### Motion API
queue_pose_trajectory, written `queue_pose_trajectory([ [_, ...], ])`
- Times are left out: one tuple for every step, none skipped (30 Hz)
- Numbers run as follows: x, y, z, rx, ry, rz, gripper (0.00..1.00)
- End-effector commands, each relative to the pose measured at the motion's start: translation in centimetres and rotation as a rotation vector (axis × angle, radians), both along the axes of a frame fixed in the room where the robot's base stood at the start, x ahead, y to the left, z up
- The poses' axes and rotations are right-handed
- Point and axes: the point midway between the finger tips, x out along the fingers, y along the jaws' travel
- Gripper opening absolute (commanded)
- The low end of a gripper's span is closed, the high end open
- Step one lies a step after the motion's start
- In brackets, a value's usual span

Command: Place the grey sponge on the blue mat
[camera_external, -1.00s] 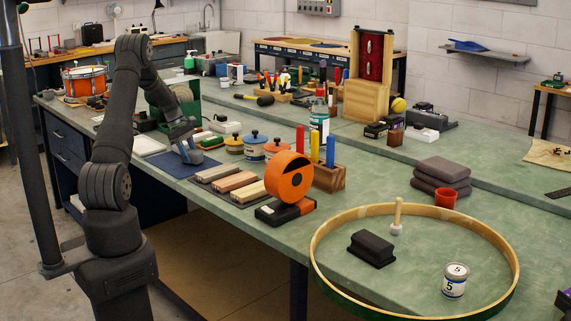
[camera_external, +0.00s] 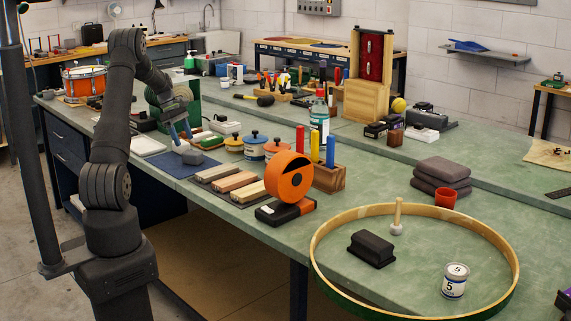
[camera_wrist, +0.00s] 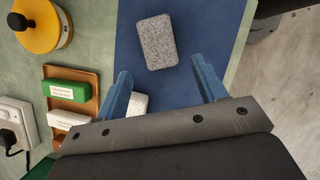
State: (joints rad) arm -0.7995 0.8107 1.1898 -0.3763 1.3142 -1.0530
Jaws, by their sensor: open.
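The grey sponge (camera_wrist: 156,42) is a speckled block lying on the blue mat (camera_wrist: 204,28) in the wrist view. In the external view the sponge (camera_external: 192,157) rests on the mat (camera_external: 165,163), near the bench's front edge. My gripper (camera_wrist: 164,80) has its two blue fingers spread apart and holds nothing. The sponge lies ahead of the fingertips and apart from them. In the external view my gripper (camera_external: 181,138) is above the sponge, fingers pointing down.
A brown tray (camera_wrist: 87,80) with a green block and a white block is left of the mat. A yellow lidded pot (camera_wrist: 40,24) stands farther left. A white block (camera_wrist: 137,104) shows between the fingers. The bench edge is close on the right.

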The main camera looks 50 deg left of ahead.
Motion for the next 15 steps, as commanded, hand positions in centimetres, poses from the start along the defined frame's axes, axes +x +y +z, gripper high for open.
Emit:
queue_pose_trajectory([
  [-0.2,0.4,1.1,0.002,-0.002,0.0,0.65],
  [-0.2,0.6,1.6,0.003,-0.002,0.0,0.65],
  [-0.3,0.9,2.2,0.003,-0.002,0.0,0.65],
  [-0.4,1.0,2.6,0.001,-0.001,-0.001,0.65],
  [-0.5,1.2,3.0,0.001,-0.001,-0.001,0.65],
  [-0.5,1.3,3.4,0.001,-0.001,-0.001,0.65],
  [-0.6,1.4,3.7,0.001,0.0,-0.001,0.65],
  [-0.7,1.5,3.9,0.001,0.0,-0.001,0.65],
  [-0.7,1.6,4.1,0.001,0.0,-0.001,0.65],
  [-0.7,1.7,4.3,0.001,0.0,0.0,0.65],
  [-0.8,1.7,4.4,0.001,0.0,0.0,0.65],
  [-0.8,1.7,4.5,0.001,0.001,0.0,0.65],
  [-0.8,1.7,4.5,0.001,0.001,0.0,0.65],
  [-0.8,1.7,4.5,0.001,0.001,0.0,0.65],
  [-0.8,1.7,4.5,0.0,0.001,0.0,0.65],
])
